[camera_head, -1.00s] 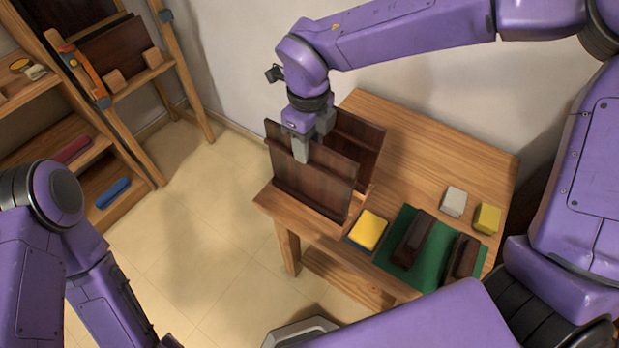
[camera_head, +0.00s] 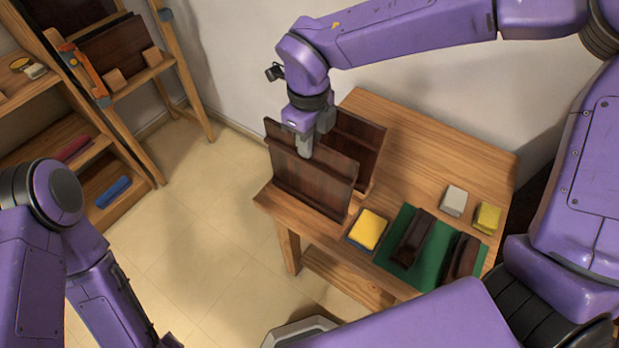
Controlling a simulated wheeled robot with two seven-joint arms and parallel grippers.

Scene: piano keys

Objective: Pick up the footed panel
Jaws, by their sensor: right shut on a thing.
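A dark brown wooden panel (camera_head: 312,178) with a ledge across its face stands upright at the left end of the wooden table. I take it as the footed panel, though feet at its bottom cannot be made out. My right gripper (camera_head: 313,139) points down at its top edge, one finger in front and the other behind. It is shut on the panel. A second dark panel (camera_head: 360,142) stands just behind, partly hidden. My left arm shows at the left, but its gripper is out of view.
On the wooden table (camera_head: 430,142) lie a yellow-topped block (camera_head: 368,230), a green mat (camera_head: 428,262) with two dark pieces, a grey block (camera_head: 454,201) and a yellow block (camera_head: 487,218). A wooden shelf rack (camera_head: 150,75) stands at the left. Floor between is clear.

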